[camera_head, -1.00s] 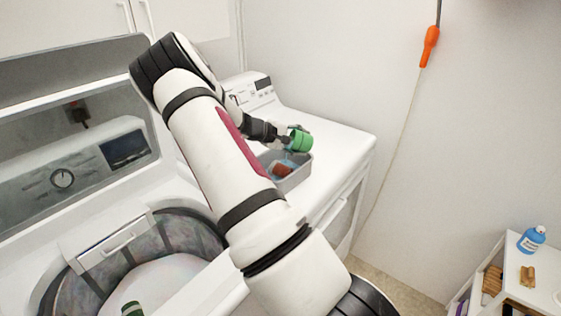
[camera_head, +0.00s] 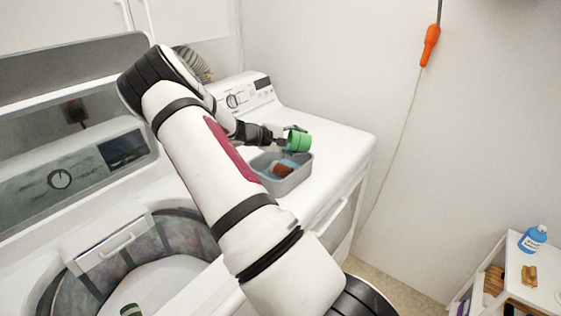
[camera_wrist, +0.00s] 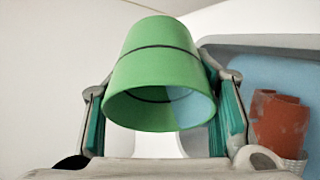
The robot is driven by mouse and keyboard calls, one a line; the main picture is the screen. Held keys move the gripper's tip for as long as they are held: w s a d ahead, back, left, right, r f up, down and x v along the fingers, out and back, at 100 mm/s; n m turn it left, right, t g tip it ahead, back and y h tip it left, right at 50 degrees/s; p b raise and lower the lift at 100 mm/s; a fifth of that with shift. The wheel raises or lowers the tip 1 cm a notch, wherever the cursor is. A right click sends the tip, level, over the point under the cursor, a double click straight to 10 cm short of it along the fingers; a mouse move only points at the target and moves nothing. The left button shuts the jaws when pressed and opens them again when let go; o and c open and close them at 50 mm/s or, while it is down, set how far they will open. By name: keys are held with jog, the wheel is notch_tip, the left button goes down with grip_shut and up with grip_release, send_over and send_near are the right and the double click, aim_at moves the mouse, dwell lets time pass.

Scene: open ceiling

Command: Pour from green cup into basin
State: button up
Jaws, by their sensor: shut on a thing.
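The green cup (camera_head: 298,140) is held by my gripper (camera_head: 284,138) above the back part of the grey basin (camera_head: 290,184). In the wrist view the green cup (camera_wrist: 155,65) has a dark band and sits between the two fingers of my gripper (camera_wrist: 165,100). The cup lies tilted on its side in the head view. The basin (camera_wrist: 260,42) is at the right in the wrist view, with a light blue inside. A reddish-brown thing (camera_wrist: 282,125) lies in it. I cannot see any contents leaving the cup.
The basin stands on a white machine top (camera_head: 335,145), with free room to its right. An open washer drum (camera_head: 165,280) is at the lower left. A white shelf (camera_head: 515,270) with a blue bottle (camera_head: 533,239) stands at the lower right.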

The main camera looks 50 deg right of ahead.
jog(key=shift+w+a+f+h+b, duration=0.3)
jog(key=shift+h+b, duration=0.15)
jog(key=shift+h, duration=0.05)
dwell(0.3)
jog(key=shift+w+a+f+n+g+h+b, duration=0.1)
jog(key=shift+w+f+n+g+h+b, duration=0.05)
jog(key=shift+f+n+g+h+b, duration=0.4)
dwell(0.8)
jog(key=shift+r, duration=0.2)
